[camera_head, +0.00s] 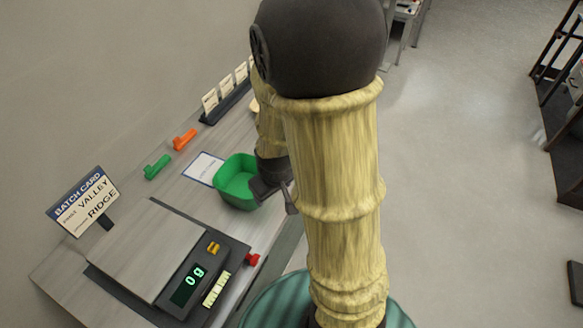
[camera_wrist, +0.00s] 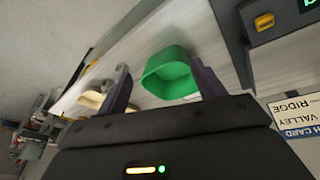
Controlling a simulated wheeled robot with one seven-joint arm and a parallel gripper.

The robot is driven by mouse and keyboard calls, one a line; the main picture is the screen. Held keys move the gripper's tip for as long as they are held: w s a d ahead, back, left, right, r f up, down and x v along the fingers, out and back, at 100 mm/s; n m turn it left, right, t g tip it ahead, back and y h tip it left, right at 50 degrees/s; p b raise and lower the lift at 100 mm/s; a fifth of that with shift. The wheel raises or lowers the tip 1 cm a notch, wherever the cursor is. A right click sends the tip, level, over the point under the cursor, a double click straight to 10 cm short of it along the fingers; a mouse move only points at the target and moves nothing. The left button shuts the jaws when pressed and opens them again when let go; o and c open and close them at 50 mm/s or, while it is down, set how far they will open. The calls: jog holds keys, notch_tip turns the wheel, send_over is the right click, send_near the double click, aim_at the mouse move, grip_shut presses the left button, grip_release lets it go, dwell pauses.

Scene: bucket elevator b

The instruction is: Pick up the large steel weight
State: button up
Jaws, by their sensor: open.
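I cannot make out the large steel weight for certain in either view; my arm hides part of the counter in the head view. My gripper (camera_head: 275,196) is at the right side of a green bin (camera_head: 236,178), over the counter's edge. In the wrist view my gripper (camera_wrist: 163,82) has its two dark fingers wide apart, with nothing held between them. The green bin (camera_wrist: 168,75) shows beyond the fingers, nearer the right one. A small grey shape at the left fingertip is too unclear to name.
A scale (camera_head: 160,262) reading 0 g stands at the front of the counter, beside a batch card (camera_head: 84,200) reading VALLEY and RIDGE. Green (camera_head: 157,167) and orange (camera_head: 184,138) scoop-like pieces lie near the wall. A cream dish (camera_wrist: 92,99) is left of the bin. Open floor lies right.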

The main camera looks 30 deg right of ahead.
jog(key=w+d+f+n+t+h+b, duration=0.2)
jog(key=w+d+f+n+h+b, duration=0.15)
jog(key=d+f+n, duration=0.35)
jog(key=w+d+f+n+t+h+b, duration=0.1)
jog(key=w+d+f+n+h+b, duration=0.2)
jog(key=w+d+f, duration=0.4)
jog(key=w+r+n+t+b, duration=0.1)
jog(key=w+n+t, duration=0.2)
jog(key=n, duration=0.6)
jog(key=w+a+r+n+t+h+b, duration=0.1)
jog(key=w+r+n+t+b, duration=0.1)
jog(key=n+t, duration=0.4)
jog(key=w+n, duration=0.1)
jog(key=n, duration=0.1)
jog(key=shift+w+a+n, duration=0.15)
jog(key=shift+w+n, duration=0.1)
jog(key=shift+n, duration=0.15)
